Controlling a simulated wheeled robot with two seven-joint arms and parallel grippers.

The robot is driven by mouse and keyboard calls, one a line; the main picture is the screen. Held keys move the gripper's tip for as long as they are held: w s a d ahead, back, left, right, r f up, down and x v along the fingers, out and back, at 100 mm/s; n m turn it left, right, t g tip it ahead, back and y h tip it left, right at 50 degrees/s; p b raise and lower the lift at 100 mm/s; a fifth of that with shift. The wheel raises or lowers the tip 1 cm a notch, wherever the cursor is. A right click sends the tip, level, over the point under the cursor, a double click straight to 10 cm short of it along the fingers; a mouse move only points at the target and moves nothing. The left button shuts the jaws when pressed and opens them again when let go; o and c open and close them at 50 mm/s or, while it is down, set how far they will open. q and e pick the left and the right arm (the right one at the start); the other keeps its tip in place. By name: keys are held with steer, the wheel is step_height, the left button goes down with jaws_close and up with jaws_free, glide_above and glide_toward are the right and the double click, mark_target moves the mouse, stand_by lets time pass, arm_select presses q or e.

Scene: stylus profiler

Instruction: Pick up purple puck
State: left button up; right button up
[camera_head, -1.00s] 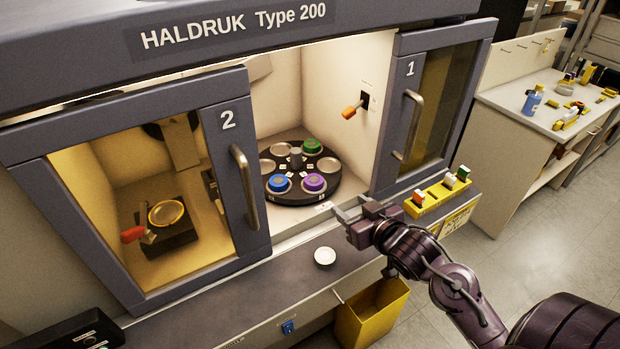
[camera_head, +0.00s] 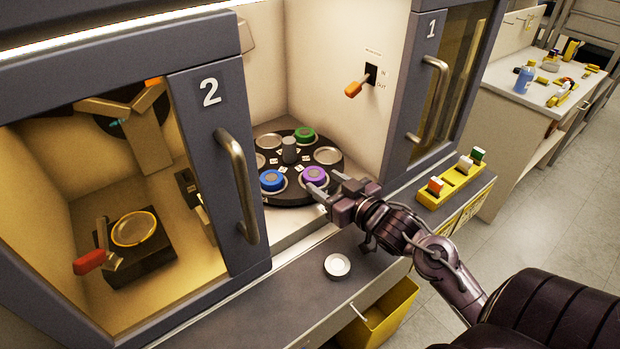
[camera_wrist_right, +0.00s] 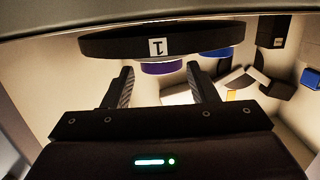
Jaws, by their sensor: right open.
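The purple puck (camera_head: 315,174) sits in a front-right seat of the dark round carousel (camera_head: 292,201), inside the open middle bay. My right gripper (camera_head: 327,184) is just right of and in front of it in the head view, open and empty. In the right wrist view, which looks upside down, the purple puck (camera_wrist_right: 162,68) shows beyond and between the open fingers (camera_wrist_right: 158,85), under the dark carousel rim marked 1. I cannot tell whether a finger touches the puck. My left gripper is not in view.
A blue puck (camera_head: 271,180) sits left of the purple one and a green puck (camera_head: 304,134) behind it. Door 2 (camera_head: 215,150) and door 1 (camera_head: 424,80) flank the bay. An orange-handled lever (camera_head: 354,89) is on the bay wall.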

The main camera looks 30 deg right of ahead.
mark_target(313, 172)
steer(key=shift+w+r, duration=0.1)
steer(key=shift+w, duration=0.65)
steer(key=w, duration=0.1)
steer(key=w+p, duration=0.1)
steer(key=w, duration=0.2)
steer(key=shift+w+a+p, duration=0.2)
steer(key=shift+a+p, duration=0.1)
steer(key=shift+w+f, duration=0.3)
steer(key=shift+w, duration=0.1)
steer(key=c, duration=0.6)
steer(key=shift+c, duration=0.2)
steer(key=shift+r, duration=0.1)
step_height(313, 172, up, 20)
steer(key=p, duration=0.1)
steer(key=shift+p, duration=0.35)
